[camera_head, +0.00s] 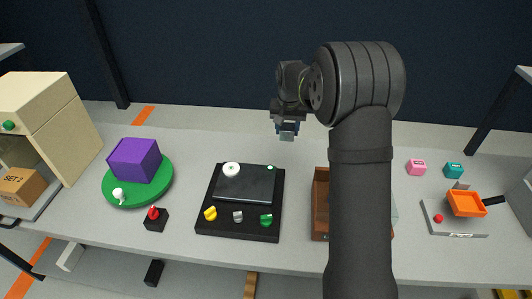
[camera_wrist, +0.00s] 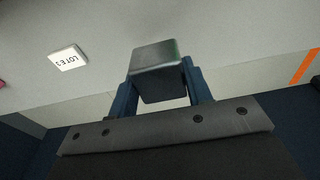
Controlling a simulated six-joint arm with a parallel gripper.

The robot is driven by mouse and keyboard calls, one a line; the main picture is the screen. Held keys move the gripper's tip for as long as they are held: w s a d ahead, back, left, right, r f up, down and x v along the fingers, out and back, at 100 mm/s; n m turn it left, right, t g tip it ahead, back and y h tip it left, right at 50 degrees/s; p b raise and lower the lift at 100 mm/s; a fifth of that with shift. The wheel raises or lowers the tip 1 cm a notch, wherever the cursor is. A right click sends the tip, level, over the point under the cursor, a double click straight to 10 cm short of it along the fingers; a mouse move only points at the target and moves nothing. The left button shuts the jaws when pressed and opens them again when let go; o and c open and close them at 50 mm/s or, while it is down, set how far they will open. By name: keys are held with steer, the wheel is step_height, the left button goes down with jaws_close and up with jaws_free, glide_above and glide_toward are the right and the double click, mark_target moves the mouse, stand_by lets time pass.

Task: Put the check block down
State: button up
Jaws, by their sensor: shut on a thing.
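The check block, taken to be the grey metallic block (camera_wrist: 155,58) in the wrist view, is between the two blue fingers of my gripper (camera_wrist: 162,88). Its far end sticks out past the fingertips. In the head view, my gripper (camera_head: 287,128) is over the back edge of the table, and the block (camera_head: 287,136) shows as a small pale piece at its lower end. My gripper is shut on it. I cannot tell from these views how high the block is above the table.
A black panel (camera_head: 213,222) with coloured knobs stands front centre. A green turntable (camera_head: 160,193) bears a purple cube (camera_head: 134,160). My arm partly hides a brown box (camera_head: 320,207). Pink (camera_head: 416,167) and teal (camera_head: 453,170) blocks lie right, near an orange tray (camera_head: 466,204).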

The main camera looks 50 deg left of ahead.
steer(key=s+d+r, duration=0.3)
steer(key=s+d, duration=0.2)
steer(key=d, duration=0.2)
steer(key=s+d+r, duration=0.3)
steer(key=s+d, duration=0.2)
steer(key=d, duration=0.2)
glide_above(257, 182)
step_height(257, 182, down, 7)
steer(key=shift+d+f, duration=0.15)
steer(key=shift+f, duration=0.05)
steer(key=shift+s+f, duration=0.1)
steer(key=shift+f, duration=1.95)
steer(key=shift+f, duration=0.15)
steer(key=o, duration=1.2)
